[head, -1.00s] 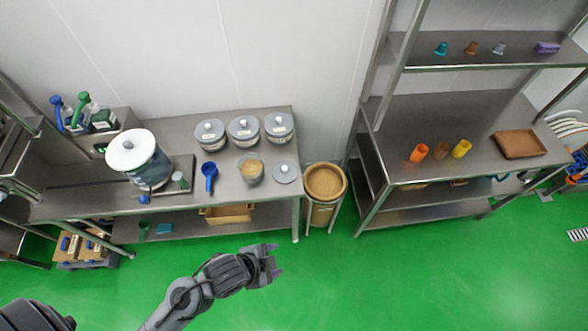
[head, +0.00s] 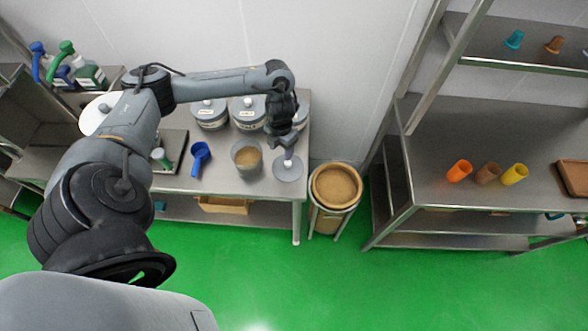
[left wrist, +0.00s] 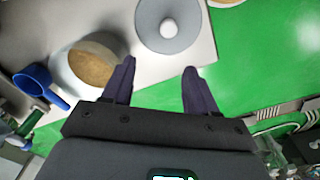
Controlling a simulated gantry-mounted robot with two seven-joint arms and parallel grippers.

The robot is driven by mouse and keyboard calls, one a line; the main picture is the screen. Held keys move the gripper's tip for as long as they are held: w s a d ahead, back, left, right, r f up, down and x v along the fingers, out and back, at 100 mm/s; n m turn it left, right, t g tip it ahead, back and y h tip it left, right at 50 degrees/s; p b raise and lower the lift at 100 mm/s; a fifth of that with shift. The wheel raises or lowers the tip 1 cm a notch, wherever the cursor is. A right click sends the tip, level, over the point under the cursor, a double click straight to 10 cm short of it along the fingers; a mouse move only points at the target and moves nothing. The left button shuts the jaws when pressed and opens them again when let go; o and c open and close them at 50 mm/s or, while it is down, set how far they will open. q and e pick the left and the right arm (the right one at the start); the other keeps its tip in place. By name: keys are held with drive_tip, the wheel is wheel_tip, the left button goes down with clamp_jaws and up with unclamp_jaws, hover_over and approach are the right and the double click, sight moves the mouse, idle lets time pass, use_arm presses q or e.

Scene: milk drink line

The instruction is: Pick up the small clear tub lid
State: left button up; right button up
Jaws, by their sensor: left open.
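The small tub lid (head: 288,172) is a round grey disc with a pale knob. It lies flat at the right end of the steel bench, and it also shows at the top of the left wrist view (left wrist: 168,28). My left gripper (head: 286,145) is above the bench just behind the lid in the head view. In the left wrist view my left gripper (left wrist: 160,67) is open and empty, its two fingers apart, with the lid beyond the fingertips and not touched. My right gripper is not in view.
An open tub of tan powder (head: 246,157) and a blue scoop (head: 200,158) stand left of the lid. Lidded tubs (head: 209,115) line the wall. A round bin (head: 336,187) stands past the bench's right edge. Shelving (head: 430,185) is farther right.

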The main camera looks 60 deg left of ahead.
use_arm(q)
drive_tip(key=b, duration=0.2)
hover_over(287, 163)
drive_tip(key=f, duration=0.4)
drive_tip(key=shift+s+f, duration=0.2)
drive_tip(key=shift+f, duration=0.15)
drive_tip(key=shift+w+f, duration=0.15)
drive_tip(key=shift+f, duration=1.05)
drive_tip(key=shift+w+f, duration=0.1)
drive_tip(key=shift+f, duration=1.4)
clamp_jaws()
